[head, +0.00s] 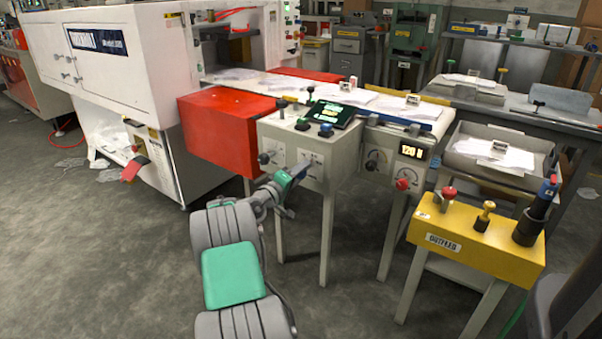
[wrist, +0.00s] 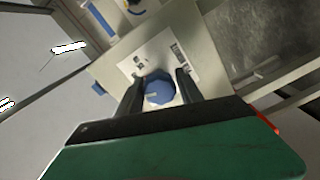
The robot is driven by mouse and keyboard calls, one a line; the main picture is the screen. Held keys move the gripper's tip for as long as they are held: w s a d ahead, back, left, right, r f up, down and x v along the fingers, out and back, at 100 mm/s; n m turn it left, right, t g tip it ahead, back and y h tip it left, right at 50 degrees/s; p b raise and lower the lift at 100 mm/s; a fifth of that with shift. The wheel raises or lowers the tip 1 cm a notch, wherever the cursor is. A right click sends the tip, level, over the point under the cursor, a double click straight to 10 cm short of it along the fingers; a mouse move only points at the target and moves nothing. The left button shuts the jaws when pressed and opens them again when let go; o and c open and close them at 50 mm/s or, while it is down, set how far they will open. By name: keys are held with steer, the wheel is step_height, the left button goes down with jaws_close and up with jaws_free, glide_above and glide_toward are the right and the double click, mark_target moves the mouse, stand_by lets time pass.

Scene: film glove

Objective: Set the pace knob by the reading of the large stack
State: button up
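My gripper (head: 301,170) is at the front of the grey control cabinet (head: 290,133), over its right-hand panel plate. In the wrist view its two dark fingers (wrist: 160,82) stand on either side of a blue knob (wrist: 158,91) with a pale pointer mark. Narrow gaps seem to show beside the knob, so the fingers look open around it. The knob's scale is partly hidden and unreadable. White sheet stacks lie on the conveyor (head: 436,125) and in the right tray (head: 459,161), with small white blocks on top; their readings are too small to tell.
A lit display (head: 412,152) seems to read 120, above a red knob (head: 403,184). A dark screen (head: 330,114) sits on the cabinet. A yellow stand (head: 470,243) with several upright handles is at the right. A red housing (head: 217,134) is at the left. The floor in front is clear.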

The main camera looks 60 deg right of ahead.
steer(key=shift+o, duration=1.4)
steer(key=w+a+p, duration=0.1)
steer(key=a+p, duration=0.1)
steer(key=a, duration=0.5)
steer(key=shift+w+a, duration=0.15)
steer(key=shift+a, duration=0.2)
